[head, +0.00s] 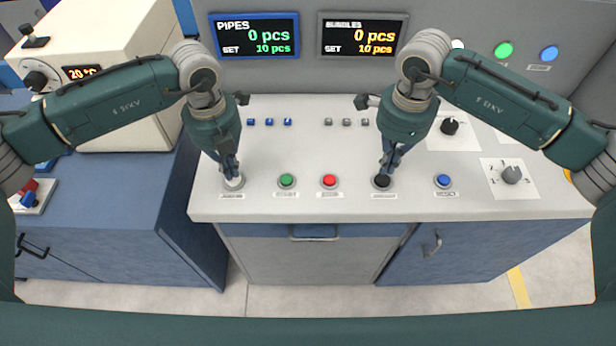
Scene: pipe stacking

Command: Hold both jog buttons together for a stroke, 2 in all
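The white jog button (234,183) sits at the left end of the button row on the light console. My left gripper (231,172) points down with its fingertips right at this button; I cannot tell if it is pressed in. The black button (381,182) sits further right in the same row. My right gripper (387,169) points down with its fingertips at or just above the black button. Both grippers look narrow, with their fingers close together and nothing between them. The labels under the buttons are too small to read surely.
Green (287,181), red (329,181) and blue (443,181) buttons share the row. The PIPES display (255,36) and a second display (361,36) both read 0 pcs, set 10 pcs. A rotary knob (511,174) is at right. A cream box (100,60) stands at left.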

